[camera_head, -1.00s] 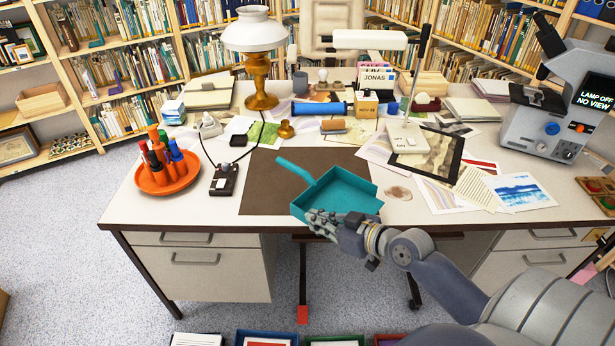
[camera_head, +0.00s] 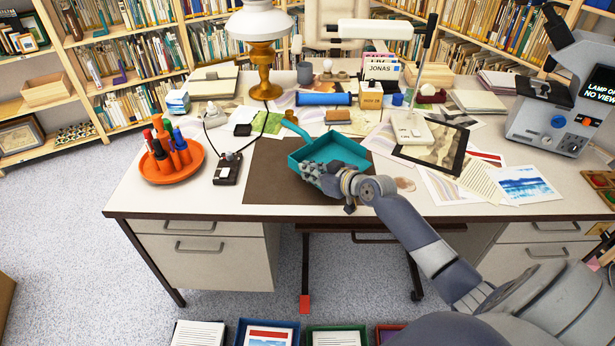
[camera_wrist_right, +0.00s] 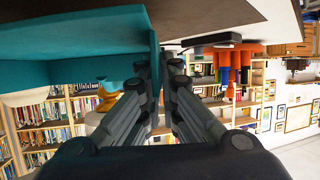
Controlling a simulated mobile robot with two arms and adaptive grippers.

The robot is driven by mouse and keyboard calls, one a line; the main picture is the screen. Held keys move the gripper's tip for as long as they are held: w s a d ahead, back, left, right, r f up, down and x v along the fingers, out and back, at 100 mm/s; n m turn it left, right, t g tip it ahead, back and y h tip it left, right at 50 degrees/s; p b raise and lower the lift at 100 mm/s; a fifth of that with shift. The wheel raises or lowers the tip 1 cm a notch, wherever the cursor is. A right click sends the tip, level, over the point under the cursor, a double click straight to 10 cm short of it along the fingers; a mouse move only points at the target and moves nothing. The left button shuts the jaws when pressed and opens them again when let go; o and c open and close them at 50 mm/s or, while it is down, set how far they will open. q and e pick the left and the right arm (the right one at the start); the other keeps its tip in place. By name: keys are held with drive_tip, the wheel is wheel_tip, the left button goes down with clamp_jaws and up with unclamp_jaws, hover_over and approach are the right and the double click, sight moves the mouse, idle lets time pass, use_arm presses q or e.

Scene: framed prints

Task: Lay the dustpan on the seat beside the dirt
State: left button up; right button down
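The teal dustpan (camera_head: 335,152) is over the brown desk mat (camera_head: 265,185), its handle pointing to the back left. My right gripper (camera_head: 320,178) is at its near wall. In the right wrist view, my right fingers (camera_wrist_right: 160,85) close around the edge of the teal dustpan (camera_wrist_right: 75,40). I cannot tell whether the pan touches the mat. A cream chair-like back (camera_head: 335,18) stands behind the desk; no seat surface shows. I cannot make out any dirt; a brownish oval patch (camera_head: 405,184) lies right of the mat. My left gripper is out of view.
Bins (camera_head: 265,325) stand on the floor in front.

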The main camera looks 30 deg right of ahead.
drive_tip(key=shift+w+d, duration=0.2)
drive_tip(key=shift+w, duration=0.75)
drive_tip(key=shift+f, duration=1.85)
drive_tip(key=shift+b, duration=0.3)
drive_tip(key=shift+f, duration=0.2)
drive_tip(key=c, duration=1.8)
unclamp_jaws()
drive_tip(key=shift+r, duration=0.1)
